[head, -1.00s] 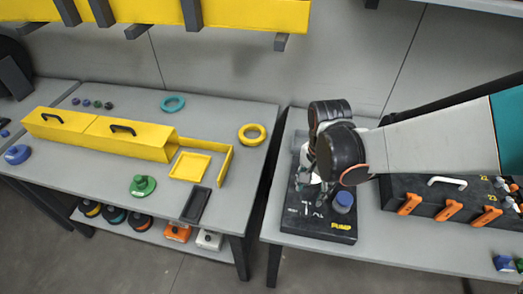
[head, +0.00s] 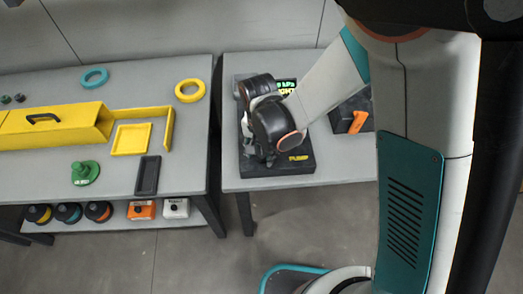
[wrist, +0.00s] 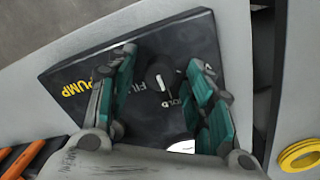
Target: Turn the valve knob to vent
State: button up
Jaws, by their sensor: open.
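The black pump box (head: 300,172), marked PUMP, sits on the right-hand table. In the wrist view the pump box (wrist: 75,72) shows its top panel, with a dark round valve knob (wrist: 157,70) carrying a white mark. The lettering FILL is left of the knob and what reads as HOLD is right of it; I see no vent label. My gripper (wrist: 160,88) is open, its teal-padded fingers on either side of the knob with gaps visible. I cannot tell how deep the fingertips reach. In the head view my wrist covers the knob and most of the gripper.
A dark case with an orange latch (head: 358,122) stands right of the pump box. Orange latches (wrist: 22,158) and a yellow ring (wrist: 299,156) show at the wrist view's lower edges. The left table holds a yellow box (head: 60,128), a yellow tray (head: 131,139) and a green knobbed piece (head: 85,173).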

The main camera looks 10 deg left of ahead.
jog(key=c, duration=1.1)
jog(key=n+b, duration=0.2)
jog(key=n, duration=0.3)
jog(key=shift+n, duration=0.3)
jog(key=n+b, duration=0.1)
jog(key=n, duration=0.5)
jog(key=shift+n, duration=0.4)
